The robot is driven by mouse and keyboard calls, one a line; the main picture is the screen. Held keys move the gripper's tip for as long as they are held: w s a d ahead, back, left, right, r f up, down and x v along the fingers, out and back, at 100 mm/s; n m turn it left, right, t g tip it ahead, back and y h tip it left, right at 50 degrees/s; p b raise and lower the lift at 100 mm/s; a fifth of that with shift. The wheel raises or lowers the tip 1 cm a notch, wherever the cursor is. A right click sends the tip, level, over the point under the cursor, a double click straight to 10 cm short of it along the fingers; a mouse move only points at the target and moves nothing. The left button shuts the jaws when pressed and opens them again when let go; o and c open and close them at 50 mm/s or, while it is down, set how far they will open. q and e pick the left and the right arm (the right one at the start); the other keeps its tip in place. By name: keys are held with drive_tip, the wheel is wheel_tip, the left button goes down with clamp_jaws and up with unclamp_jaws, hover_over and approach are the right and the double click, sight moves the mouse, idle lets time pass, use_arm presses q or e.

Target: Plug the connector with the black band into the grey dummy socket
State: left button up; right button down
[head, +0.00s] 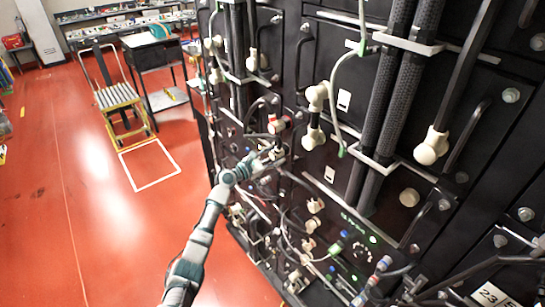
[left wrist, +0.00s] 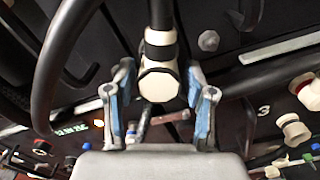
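In the left wrist view, a cream connector (left wrist: 160,82) with a black band hangs end-on from a thick dark cable. My left gripper (left wrist: 160,80) has its two blue-padded fingers on either side of it, with a visible gap at each side. In the head view my left gripper (head: 270,153) is at the dark panel front, beside several cream connectors. The banded connector is too small to single out there. A pale round fitting (head: 410,197) is on the panel to the right; I cannot tell whether it is the grey dummy socket. My right gripper is not in view.
Dark battery cabinets (head: 330,180) with handles, bolts and hanging cables fill the right side. Thick black cables (head: 385,100) run down the front. Red floor (head: 90,220) is clear at left.

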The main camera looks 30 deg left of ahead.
use_arm(q)
drive_tip(key=shift+s, duration=0.1)
drive_tip(key=shift+s+a+f, duration=0.1)
drive_tip(key=shift+s, duration=0.2)
drive_tip(key=v, duration=1.1)
drive_tip(key=shift+s, duration=0.1)
